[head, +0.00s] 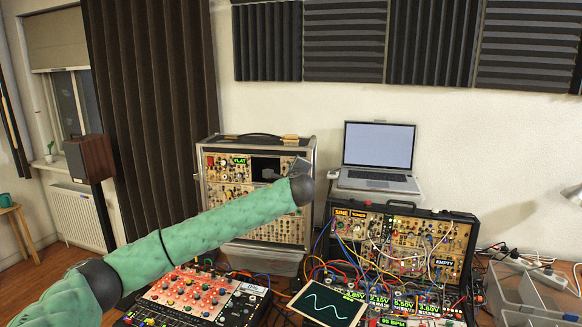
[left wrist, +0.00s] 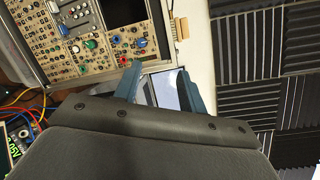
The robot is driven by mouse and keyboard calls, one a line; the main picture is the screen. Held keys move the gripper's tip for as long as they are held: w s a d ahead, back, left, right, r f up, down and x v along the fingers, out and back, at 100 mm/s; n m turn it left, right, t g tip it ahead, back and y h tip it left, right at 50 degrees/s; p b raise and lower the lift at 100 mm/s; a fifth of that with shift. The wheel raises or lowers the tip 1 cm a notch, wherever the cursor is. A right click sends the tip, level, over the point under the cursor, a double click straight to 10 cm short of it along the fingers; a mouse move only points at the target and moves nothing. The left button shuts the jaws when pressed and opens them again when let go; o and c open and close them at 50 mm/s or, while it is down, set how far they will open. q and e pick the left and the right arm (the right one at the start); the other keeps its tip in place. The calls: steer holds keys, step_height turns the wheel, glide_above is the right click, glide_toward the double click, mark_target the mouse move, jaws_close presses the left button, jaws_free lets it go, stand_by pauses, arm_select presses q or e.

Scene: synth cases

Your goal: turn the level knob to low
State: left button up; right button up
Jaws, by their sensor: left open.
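The upright synth case (head: 225,138) stands at the back centre with rows of small knobs; a display on it reads FLAT. I cannot tell which knob is the level knob. In the left wrist view the case's panel (left wrist: 30,45) shows a green knob (left wrist: 90,43), a blue knob (left wrist: 116,39) and a red knob (left wrist: 122,61). My left gripper (left wrist: 160,80) is open, its two blue fingers apart, with nothing visibly between them. In the head view my left arm reaches across the case's front and hides part of it. My right gripper is not in view.
A laptop (head: 379,146) sits behind the open synth case (head: 462,218) with its tangled patch cables. Clear bins (head: 530,295) stand at the right. Space above the cases is free.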

arm_select(q)
steer(key=w+f+m+h+p, duration=0.1)
steer(key=w+f+m, duration=0.2)
steer(key=w+m, duration=0.5)
steer(key=w+a+f+m+h+p, duration=0.1)
steer(key=w+f+m+h+p, duration=0.1)
steer(key=w+m, duration=0.6)
steer(key=shift+w+f+m+t+h, duration=0.3)
steer(key=shift+f+m, duration=0.15)
steer(key=shift+m, duration=0.25)
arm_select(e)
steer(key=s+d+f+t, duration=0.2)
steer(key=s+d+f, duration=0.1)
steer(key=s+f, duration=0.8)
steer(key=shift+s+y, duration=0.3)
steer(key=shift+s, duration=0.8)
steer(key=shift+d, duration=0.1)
arm_select(q)
jaws_close()
